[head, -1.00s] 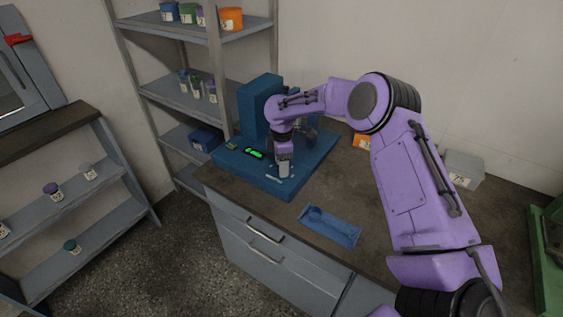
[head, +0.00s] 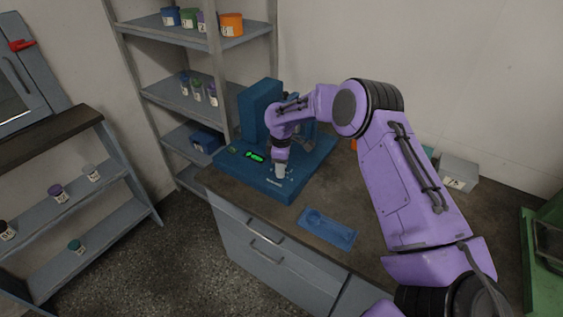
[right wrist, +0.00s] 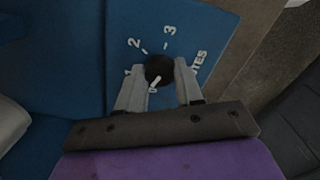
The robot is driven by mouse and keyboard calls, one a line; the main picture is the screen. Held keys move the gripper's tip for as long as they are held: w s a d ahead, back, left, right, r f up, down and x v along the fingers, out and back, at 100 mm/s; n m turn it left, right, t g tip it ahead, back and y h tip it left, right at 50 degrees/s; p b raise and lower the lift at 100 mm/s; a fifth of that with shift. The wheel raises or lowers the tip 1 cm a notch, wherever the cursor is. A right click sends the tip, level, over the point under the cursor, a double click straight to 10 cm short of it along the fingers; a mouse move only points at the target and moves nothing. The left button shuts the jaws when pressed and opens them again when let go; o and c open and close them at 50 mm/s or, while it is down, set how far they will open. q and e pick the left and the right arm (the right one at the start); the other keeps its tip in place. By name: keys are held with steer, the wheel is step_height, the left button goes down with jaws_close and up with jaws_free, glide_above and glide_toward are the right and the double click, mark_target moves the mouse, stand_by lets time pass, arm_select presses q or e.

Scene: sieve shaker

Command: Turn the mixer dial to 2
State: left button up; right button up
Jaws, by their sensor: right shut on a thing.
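The mixer is a blue machine (head: 258,108) with a tall column and a flat base on the worktop. A lit green display (head: 255,156) is on its base. My right gripper (head: 280,176) points down at the base's front panel, right of the display. In the right wrist view, the dial (right wrist: 158,69) is a round black knob between the two fingers of my right gripper (right wrist: 158,72), which is shut on it. White marks 1, 2 and 3 run around the dial's far side. My left gripper is out of view.
A blue tray (head: 328,228) lies on the worktop in front of the mixer. A grey box (head: 458,172) stands at the back right. Shelves (head: 190,95) with small jars are on the left.

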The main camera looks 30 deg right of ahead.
steer(key=m+p, duration=0.2)
steer(key=m, duration=0.1)
steer(key=shift+r+m, duration=0.15)
steer(key=shift+m, duration=0.15)
steer(key=m+p, duration=0.1)
steer(key=m, duration=0.4)
steer(key=shift+m, duration=0.3)
steer(key=m+p, duration=0.1)
steer(key=m, duration=0.9)
steer(key=shift+w, duration=0.1)
steer(key=shift+m+p, duration=0.3)
steer(key=shift+m, duration=0.1)
steer(key=o, duration=1)
steer(key=shift+o, duration=0.2)
